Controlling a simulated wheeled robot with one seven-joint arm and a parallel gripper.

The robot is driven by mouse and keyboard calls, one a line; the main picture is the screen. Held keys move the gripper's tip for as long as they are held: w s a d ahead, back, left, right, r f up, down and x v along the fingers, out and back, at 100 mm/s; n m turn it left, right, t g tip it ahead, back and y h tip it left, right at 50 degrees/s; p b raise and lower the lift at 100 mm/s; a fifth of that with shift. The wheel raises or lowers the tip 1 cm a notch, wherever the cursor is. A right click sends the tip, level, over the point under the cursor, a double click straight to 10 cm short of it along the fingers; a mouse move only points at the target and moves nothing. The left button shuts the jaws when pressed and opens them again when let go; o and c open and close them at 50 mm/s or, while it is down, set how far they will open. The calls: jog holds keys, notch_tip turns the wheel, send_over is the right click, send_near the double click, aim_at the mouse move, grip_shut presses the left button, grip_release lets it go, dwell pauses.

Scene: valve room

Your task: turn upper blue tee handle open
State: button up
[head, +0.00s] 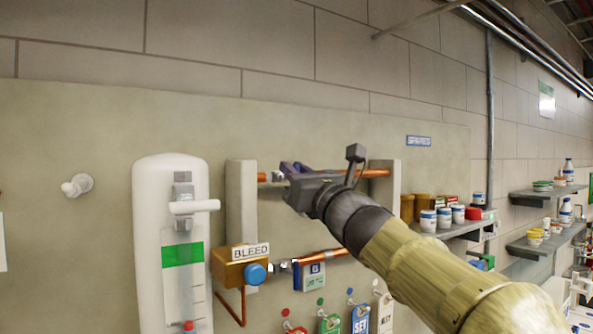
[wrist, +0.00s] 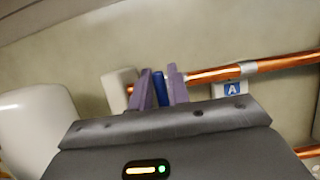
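The upper copper pipe (head: 375,173) runs across the panel, and it shows in the wrist view (wrist: 280,64) with a blue "A" tag (wrist: 232,88). The upper blue tee handle (wrist: 158,86) shows as a narrow blue bar in the wrist view. My gripper (wrist: 160,82) has its purple fingers on both sides of this bar, close together, and looks shut on it. In the head view my gripper (head: 288,170) is at the left part of the upper pipe and hides most of the handle. How far the handle is turned is hidden.
Below are a "BLEED" box (head: 238,272) with a round blue knob (head: 255,273) and a lower pipe with a "B" tag (head: 314,275). A white gauge housing (head: 150,230) with a lever stands left. Coloured tags (head: 360,318) hang below. Shelves with jars (head: 445,217) are right.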

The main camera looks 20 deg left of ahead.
grip_shut()
jog(key=shift+f+n+g, duration=0.1)
jog(key=shift+n+g, duration=0.2)
jog(key=shift+n, duration=0.3)
jog(key=n+g+b, duration=0.1)
jog(key=n, duration=0.1)
jog(key=n+g+y+b, duration=0.1)
jog(key=n, duration=0.1)
jog(key=shift+s+a+n+y, duration=0.1)
jog(key=shift+s+n+y, duration=0.05)
jog(key=shift+n+y, duration=0.2)
jog(key=n+g, duration=0.2)
jog(key=n, duration=0.2)
jog(key=n+g, duration=0.2)
jog(key=n, duration=0.3)
jog(key=n+g, duration=0.1)
jog(key=n, duration=0.3)
jog(key=shift+s+a+f+n+g, duration=0.25)
jog(key=shift+s+a+f+g, duration=0.05)
jog(key=shift+s+f+g, duration=0.1)
jog(key=shift+f+n+g+h+p, duration=0.15)
jog(key=shift+n+h+p, duration=0.25)
jog(key=shift+n, duration=0.4)
jog(key=shift+f+n+g+h+p, duration=0.15)
jog(key=shift+n+h+p, duration=0.15)
jog(key=shift+n, duration=0.5)
jog(key=shift+o, duration=2.2)
grip_release()
jog(key=shift+a, duration=0.1)
